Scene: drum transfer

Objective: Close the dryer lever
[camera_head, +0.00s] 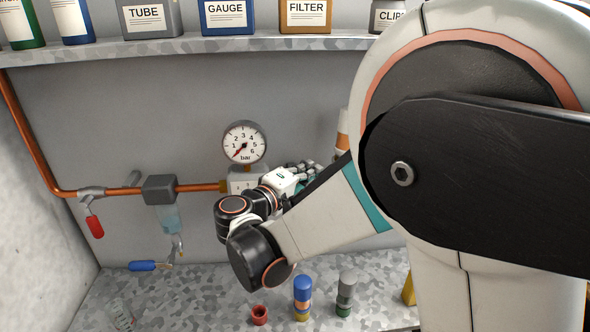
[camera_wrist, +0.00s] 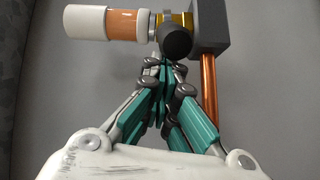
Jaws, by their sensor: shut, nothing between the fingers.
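My gripper (camera_head: 306,168) is in front of the wall, right of the pressure gauge (camera_head: 244,142), partly behind my arm. In the wrist view its teal-and-grey fingers (camera_wrist: 165,68) are together and empty. Their tips are at or just below a dark round knob (camera_wrist: 176,40), beside a brass collar (camera_wrist: 174,19) and a grey block (camera_wrist: 209,28); contact is unclear. A white-and-orange cylinder (camera_wrist: 122,24) joins the collar; it peeks out behind my arm (camera_head: 342,128). A red lever (camera_head: 96,226) hangs down at left, and a blue lever (camera_head: 143,265) lies level. No label marks the dryer lever.
A copper pipe (camera_head: 120,190) runs along the wall through a dark block (camera_head: 160,189) with a clear bowl. A shelf (camera_head: 190,44) with labelled containers is above. Blue (camera_head: 302,290) and grey (camera_head: 346,290) cylinders and a red ring (camera_head: 259,314) stand on the bench. My arm hides the right side.

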